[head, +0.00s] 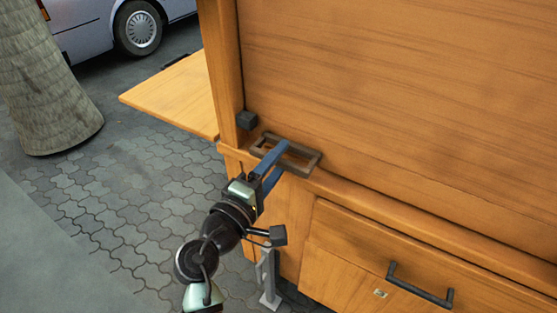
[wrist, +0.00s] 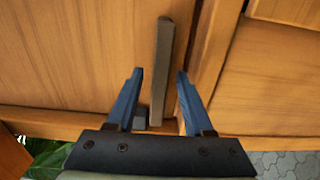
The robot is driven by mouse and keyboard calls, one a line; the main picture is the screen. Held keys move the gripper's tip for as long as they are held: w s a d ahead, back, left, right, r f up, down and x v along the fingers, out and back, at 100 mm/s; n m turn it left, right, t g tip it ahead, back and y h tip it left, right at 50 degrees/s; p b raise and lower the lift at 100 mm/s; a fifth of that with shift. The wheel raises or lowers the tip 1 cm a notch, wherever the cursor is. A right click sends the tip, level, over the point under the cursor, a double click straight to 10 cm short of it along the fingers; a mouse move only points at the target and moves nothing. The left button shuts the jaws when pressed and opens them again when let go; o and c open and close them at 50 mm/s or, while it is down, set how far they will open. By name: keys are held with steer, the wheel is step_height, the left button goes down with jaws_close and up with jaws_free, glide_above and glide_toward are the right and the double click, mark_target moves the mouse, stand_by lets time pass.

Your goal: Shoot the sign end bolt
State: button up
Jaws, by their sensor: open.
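A brown rectangular loop handle (head: 312,159) sits at the lower left corner of the big wooden panel, above the ledge; it looks like the bolt's handle. In the wrist view, a brown bar (wrist: 163,60) of the handle stands between the fingertips (wrist: 160,73), with gaps visible on both sides. The grey block (wrist: 140,119) shows low between the fingers. Whether the bolt is engaged cannot be told.
The wooden panel (head: 400,100) rises behind the handle. Below the ledge (head: 400,225) is a drawer front with a dark bar pull (head: 420,287). A wooden side shelf (head: 180,95) juts out left. A trunk (head: 45,80) and a vehicle (head: 100,25) stand beyond open paving.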

jaws_close()
stand_by(0.3)
stand_by(1.2)
